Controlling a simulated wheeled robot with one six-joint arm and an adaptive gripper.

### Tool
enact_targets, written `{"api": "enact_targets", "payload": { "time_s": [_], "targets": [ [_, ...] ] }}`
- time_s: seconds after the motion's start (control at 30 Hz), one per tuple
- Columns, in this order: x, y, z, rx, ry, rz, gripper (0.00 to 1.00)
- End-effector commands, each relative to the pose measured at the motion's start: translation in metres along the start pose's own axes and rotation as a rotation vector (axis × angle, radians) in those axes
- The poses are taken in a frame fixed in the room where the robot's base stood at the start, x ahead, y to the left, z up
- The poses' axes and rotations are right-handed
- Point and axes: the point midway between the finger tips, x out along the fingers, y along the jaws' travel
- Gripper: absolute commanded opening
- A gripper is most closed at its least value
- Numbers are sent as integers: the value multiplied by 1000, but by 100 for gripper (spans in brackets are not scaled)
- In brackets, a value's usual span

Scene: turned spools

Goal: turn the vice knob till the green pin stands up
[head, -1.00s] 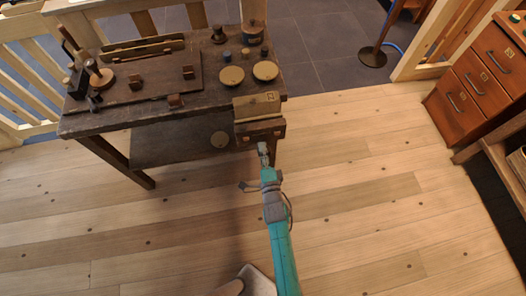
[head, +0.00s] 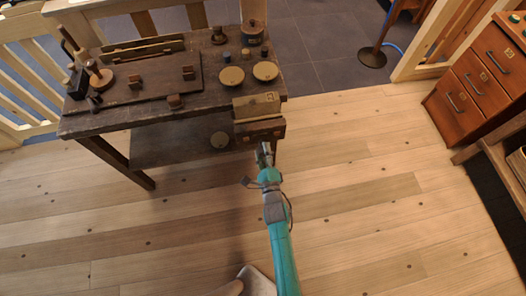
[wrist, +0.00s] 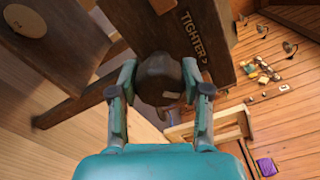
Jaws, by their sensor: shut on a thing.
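The wooden vice (head: 258,131) is on the front right of the dark workbench. Its face also shows in the wrist view (wrist: 205,40), with the word "TIGHTER" and an arrow mark. The round dark brown vice knob (wrist: 160,82) sits at that face, between the two fingers of my gripper (wrist: 160,75). My gripper is shut on the knob, one finger at each side. In the head view my gripper (head: 264,152) is at the vice's front and hides the knob. I cannot make out the green pin in either view.
The workbench (head: 150,119) carries a dark board (head: 150,88), round discs (head: 232,76) and several small turned pieces. A reddish drawer cabinet (head: 478,72) stands at the right. The wooden floor before the bench is clear.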

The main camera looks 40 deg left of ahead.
Motion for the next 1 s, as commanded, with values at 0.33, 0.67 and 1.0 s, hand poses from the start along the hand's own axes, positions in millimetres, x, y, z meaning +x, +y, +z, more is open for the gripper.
{"api": "enact_targets", "payload": {
  "time_s": [0.33,0.67,1.0],
  "targets": [
    [-4,5,-3,1,6,9,50],
    [-2,2,-1,0,2,4,73],
    [-25,2,-1,-1,2,3,73]
  ]
}}
